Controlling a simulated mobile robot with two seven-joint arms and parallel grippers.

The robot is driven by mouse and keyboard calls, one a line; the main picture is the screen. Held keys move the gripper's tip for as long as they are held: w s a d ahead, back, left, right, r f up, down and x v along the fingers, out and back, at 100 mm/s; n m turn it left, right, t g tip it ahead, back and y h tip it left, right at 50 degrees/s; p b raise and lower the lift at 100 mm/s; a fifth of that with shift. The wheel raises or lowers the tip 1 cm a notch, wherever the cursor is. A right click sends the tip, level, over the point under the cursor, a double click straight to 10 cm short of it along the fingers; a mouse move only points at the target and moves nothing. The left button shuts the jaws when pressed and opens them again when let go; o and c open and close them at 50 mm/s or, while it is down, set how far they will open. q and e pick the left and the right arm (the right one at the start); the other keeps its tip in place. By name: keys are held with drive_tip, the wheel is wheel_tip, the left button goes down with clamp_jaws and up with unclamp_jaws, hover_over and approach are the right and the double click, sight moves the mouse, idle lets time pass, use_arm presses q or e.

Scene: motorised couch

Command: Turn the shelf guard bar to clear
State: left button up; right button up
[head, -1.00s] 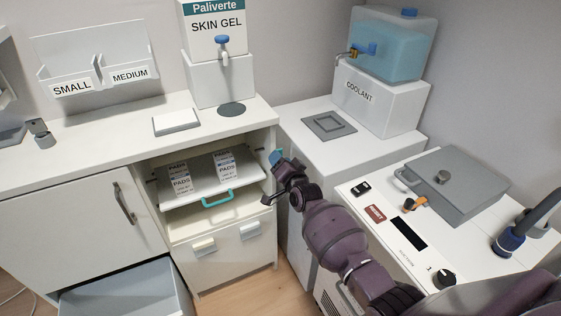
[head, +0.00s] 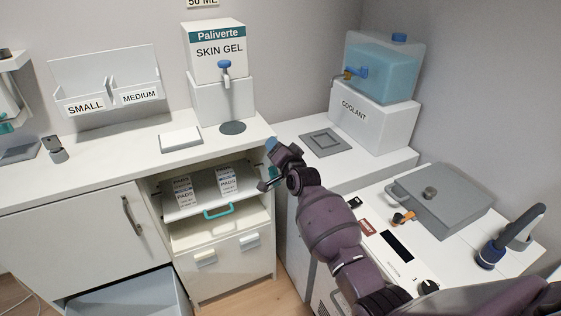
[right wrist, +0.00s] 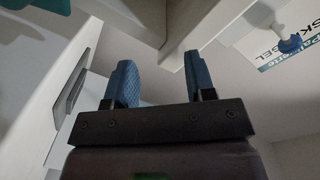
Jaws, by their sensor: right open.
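The white pull-out shelf (head: 183,209) sits in the open cabinet bay, with a teal handle (head: 218,211) at its front edge. I cannot clearly make out a guard bar; a small dark piece shows at the bay's left edge, and my right arm covers part of the right side. My right gripper (head: 272,146) is by the bay's upper right edge, close to the counter's front corner. In the right wrist view its two blue fingers (right wrist: 158,82) are apart with nothing visible between them. My left gripper is out of view.
Pads packs (head: 182,190) stand on the shelf. The skin gel dispenser (head: 217,65) stands on the counter above. The coolant unit (head: 375,115) and a control panel (head: 396,246) lie to the right.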

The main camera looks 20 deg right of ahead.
wheel_tip(320, 180, up, 9)
drive_tip(key=p, duration=0.2)
drive_tip(key=shift+f, duration=0.1)
